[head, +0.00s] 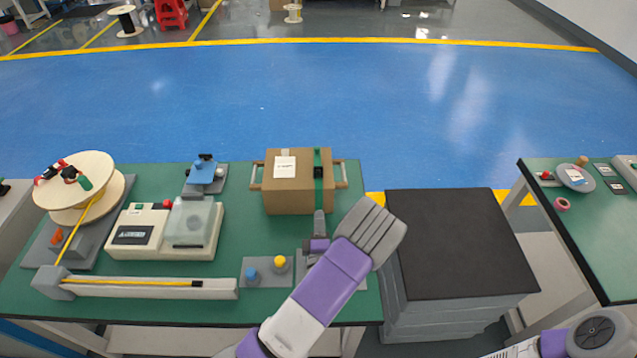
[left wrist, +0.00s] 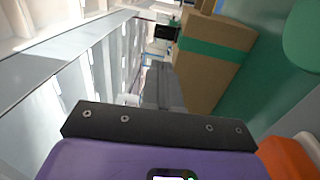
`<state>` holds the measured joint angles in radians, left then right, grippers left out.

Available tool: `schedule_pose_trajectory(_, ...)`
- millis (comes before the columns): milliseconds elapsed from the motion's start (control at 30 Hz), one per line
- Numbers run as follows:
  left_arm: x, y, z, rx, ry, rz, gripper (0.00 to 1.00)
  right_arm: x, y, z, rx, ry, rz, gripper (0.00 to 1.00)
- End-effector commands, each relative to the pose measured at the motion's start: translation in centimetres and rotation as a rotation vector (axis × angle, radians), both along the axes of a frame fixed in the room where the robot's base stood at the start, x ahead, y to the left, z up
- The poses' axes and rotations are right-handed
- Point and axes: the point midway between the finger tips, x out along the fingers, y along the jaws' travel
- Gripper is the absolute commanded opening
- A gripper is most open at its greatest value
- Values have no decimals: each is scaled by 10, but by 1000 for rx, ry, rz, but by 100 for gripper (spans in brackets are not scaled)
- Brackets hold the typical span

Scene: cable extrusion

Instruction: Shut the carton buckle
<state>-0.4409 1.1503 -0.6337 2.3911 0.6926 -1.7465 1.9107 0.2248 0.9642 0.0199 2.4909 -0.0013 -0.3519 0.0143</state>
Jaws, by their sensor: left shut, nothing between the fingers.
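A brown carton (head: 290,203) stands at the back of the green table with a green strap (head: 328,190) around it near its right end. A small black buckle (head: 318,172) sits on the strap; whether it is open or shut is too small to tell. My left gripper (head: 319,214) is just in front of the carton, below the buckle, with its fingers shut and empty. In the left wrist view the shut fingers (left wrist: 162,80) point toward the black buckle (left wrist: 165,32), beside the carton (left wrist: 225,40). Contact cannot be told. My right gripper is out of view.
The green table (head: 255,230) also holds a cable reel (head: 75,175), a white machine (head: 140,232), a blue-topped device (head: 205,172) and a button box (head: 266,273). A dark-topped grey cabinet (head: 460,240) stands right of the table. Bare table lies left of the carton.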

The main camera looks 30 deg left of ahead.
Motion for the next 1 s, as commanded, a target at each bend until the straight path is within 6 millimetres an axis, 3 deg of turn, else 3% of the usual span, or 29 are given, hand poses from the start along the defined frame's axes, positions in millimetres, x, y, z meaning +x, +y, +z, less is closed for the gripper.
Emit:
schedule_pose_trajectory(400,72,44,11,3,-3,0,0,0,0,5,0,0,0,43)
schedule_pose_trajectory(600,98,60,14,4,0,-1,0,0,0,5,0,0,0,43)
schedule_pose_trajectory(1000,111,68,15,0,1,1,0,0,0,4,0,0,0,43)
